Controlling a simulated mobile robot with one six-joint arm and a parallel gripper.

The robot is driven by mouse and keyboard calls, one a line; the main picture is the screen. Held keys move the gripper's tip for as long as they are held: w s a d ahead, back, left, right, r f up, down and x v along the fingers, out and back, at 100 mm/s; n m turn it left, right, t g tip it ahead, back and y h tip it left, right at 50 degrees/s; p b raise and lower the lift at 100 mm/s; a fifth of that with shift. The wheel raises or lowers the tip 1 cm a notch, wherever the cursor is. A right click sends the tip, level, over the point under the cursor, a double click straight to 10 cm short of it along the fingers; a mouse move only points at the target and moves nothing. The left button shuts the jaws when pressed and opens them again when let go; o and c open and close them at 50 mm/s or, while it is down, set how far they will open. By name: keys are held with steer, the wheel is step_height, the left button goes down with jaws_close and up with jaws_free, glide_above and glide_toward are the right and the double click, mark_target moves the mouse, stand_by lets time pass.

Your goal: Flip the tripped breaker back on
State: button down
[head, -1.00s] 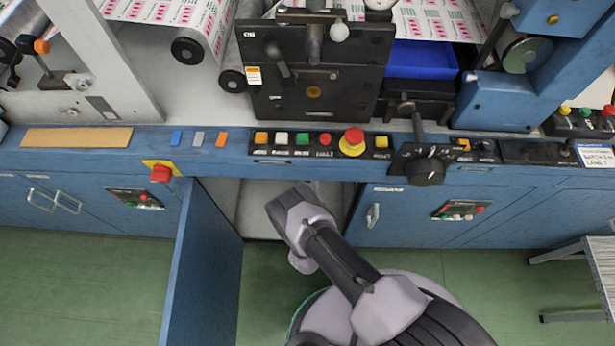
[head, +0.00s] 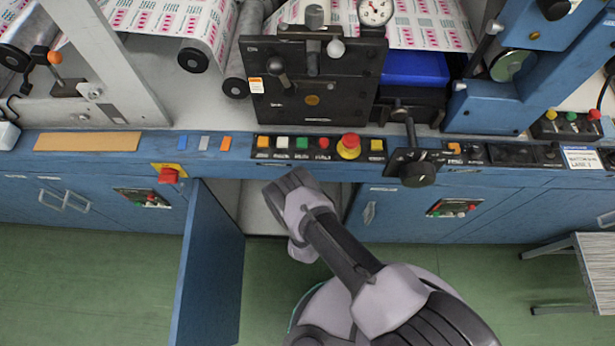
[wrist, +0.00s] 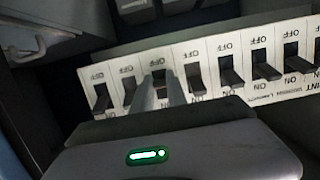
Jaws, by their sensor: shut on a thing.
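In the wrist view a slanted white strip of breakers (wrist: 207,60) carries a row of black levers, with OFF printed above and ON below. My gripper (wrist: 160,92) reaches up to the third visible lever from the left, its two narrow fingers on either side of that breaker lever (wrist: 158,77). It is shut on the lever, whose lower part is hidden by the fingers. Neighbouring levers, such as the one to the right (wrist: 194,76), point down toward ON. In the head view my gripper is hidden inside the open cabinet.
The open blue cabinet door (head: 208,270) stands to the left of my arm. Above the opening runs a button panel with a red emergency stop (head: 349,146). A black knob (head: 417,174) sticks out to the right. Grey boxes (wrist: 130,8) sit behind the breakers.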

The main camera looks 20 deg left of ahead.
steer(key=r+g+p, duration=0.2)
steer(key=g+p, duration=0.1)
steer(key=shift+w+h+p, duration=0.1)
steer(key=shift+h+p, duration=0.2)
steer(key=shift+h, duration=0.1)
steer(key=shift+w+a+r+g+h+p, duration=0.1)
steer(key=shift+g+h+p, duration=0.1)
steer(key=shift+g, duration=0.4)
steer(key=shift+d+r+g+h+p, duration=0.1)
steer(key=shift+g+p, duration=0.15)
steer(key=shift+g, duration=0.35)
steer(key=shift+w+a+r+g+h+p, duration=0.1)
steer(key=shift+g+p, duration=0.1)
steer(key=shift+g, duration=0.4)
steer(key=c, duration=1.3)
jaws_free()
steer(key=shift+f, duration=0.1)
